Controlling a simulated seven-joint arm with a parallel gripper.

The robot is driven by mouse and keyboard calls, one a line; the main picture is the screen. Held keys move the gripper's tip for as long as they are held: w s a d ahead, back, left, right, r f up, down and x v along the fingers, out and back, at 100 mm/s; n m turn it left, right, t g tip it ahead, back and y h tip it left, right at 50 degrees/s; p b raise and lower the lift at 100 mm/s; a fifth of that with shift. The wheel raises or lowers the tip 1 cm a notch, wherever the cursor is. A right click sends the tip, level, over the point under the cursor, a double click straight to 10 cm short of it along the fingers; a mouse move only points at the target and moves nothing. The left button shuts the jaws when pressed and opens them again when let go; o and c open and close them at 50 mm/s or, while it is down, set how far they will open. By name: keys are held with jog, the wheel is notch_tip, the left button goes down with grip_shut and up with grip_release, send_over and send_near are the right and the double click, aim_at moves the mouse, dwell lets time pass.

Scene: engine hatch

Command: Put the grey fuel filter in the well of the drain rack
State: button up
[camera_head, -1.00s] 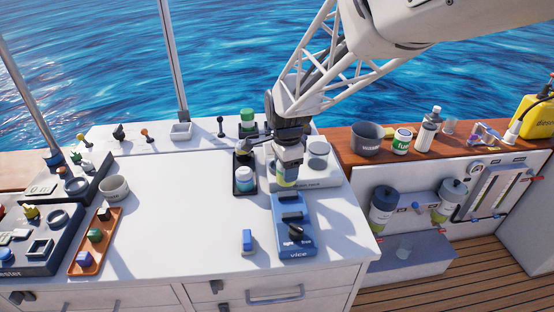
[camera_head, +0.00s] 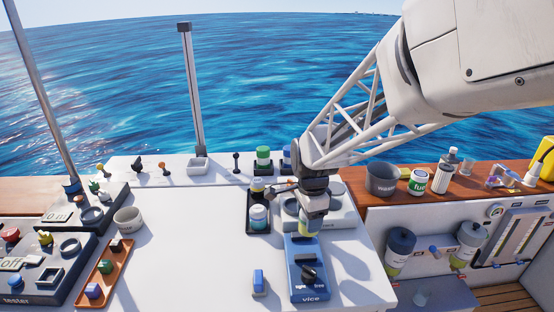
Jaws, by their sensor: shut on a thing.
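My gripper (camera_head: 312,212) is shut on a small cylinder with a yellow-green lower part (camera_head: 308,227). The jaws hide most of it, so I cannot tell for sure that it is the grey fuel filter. It hangs upright by the back end of the blue vice (camera_head: 308,285), in front of the white unit with round plates (camera_head: 345,215). A black rack (camera_head: 249,229) stands just left of my gripper and holds a white-and-teal jar (camera_head: 258,217) and a yellow-topped one (camera_head: 257,186). I cannot tell whether this is the drain rack, and I see no empty well.
A blue block (camera_head: 258,281) stands left of the vice. A white cup (camera_head: 127,220), an orange tray (camera_head: 98,270) and dark tester panels (camera_head: 35,270) are at left. Green-topped (camera_head: 263,157) and blue jars stand behind. Two dark-capped filters hang on the right wall (camera_head: 399,252). The middle worktop is clear.

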jog(key=w, duration=0.5)
jog(key=w+a+f, duration=0.1)
jog(key=w, duration=0.9)
jog(key=shift+w+a+f, duration=0.1)
jog(key=shift+a+f, duration=0.1)
jog(key=shift+a, duration=0.15)
jog(key=shift+f, duration=1.75)
jog(key=shift+f, duration=0.1)
jog(key=o, duration=1)
jog(key=shift+o, duration=0.2)
notch_tip(320, 180, up, 12)
